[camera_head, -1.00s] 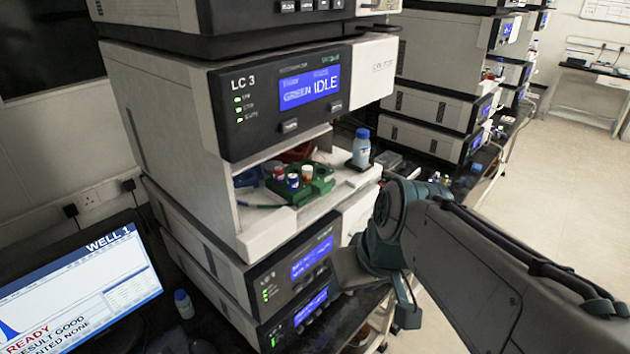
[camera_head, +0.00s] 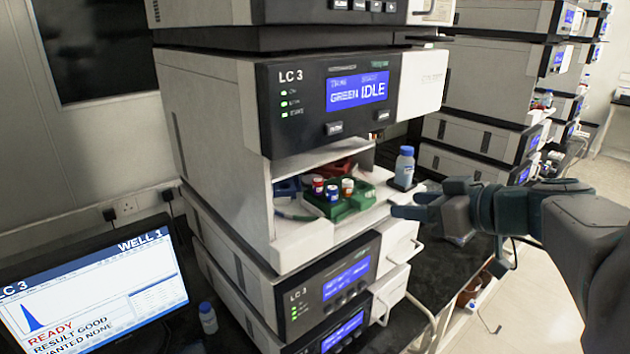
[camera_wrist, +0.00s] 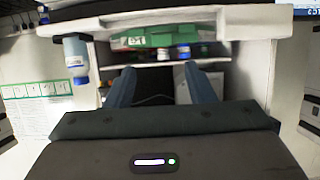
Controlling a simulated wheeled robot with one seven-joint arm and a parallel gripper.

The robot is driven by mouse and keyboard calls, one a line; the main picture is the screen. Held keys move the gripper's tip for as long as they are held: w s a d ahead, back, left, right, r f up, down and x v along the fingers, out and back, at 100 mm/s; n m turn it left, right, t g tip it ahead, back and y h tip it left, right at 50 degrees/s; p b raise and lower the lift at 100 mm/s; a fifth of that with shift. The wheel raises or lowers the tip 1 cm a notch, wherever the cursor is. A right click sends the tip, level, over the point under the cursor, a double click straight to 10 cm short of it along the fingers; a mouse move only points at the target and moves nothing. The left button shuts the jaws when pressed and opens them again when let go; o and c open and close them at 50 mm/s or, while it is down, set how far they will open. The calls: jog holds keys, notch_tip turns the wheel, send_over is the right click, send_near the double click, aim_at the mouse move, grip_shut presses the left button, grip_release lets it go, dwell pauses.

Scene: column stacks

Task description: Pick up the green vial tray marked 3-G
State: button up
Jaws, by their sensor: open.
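The green vial tray (camera_head: 338,206) sits in the open bay of the LC 3 stack in the head view. It holds several small vials with white, red, blue and brown colouring. In the wrist view the green tray (camera_wrist: 160,38) shows upside down, with a pale label whose marking I cannot read for certain. My gripper (camera_head: 405,205) is at the right of the bay, apart from the tray. In the wrist view its two fingers (camera_wrist: 163,88) are spread with nothing between them, pointing towards the bay.
A blue-capped bottle (camera_head: 404,168) stands at the bay's right side, near my gripper. Blue and red trays (camera_head: 286,187) lie beside and behind the green one. The upper LC 3 unit (camera_head: 330,100) overhangs the bay. A monitor (camera_head: 95,285) stands at the lower left.

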aim_at(368, 203)
jog(key=p+x, duration=0.1)
jog(key=x, duration=0.4)
jog(key=shift+w+a, duration=0.1)
jog(key=shift+p+x, duration=1.2)
jog(key=shift+x, duration=1.5)
jog(key=shift+c, duration=0.3)
jog(key=c, duration=0.9)
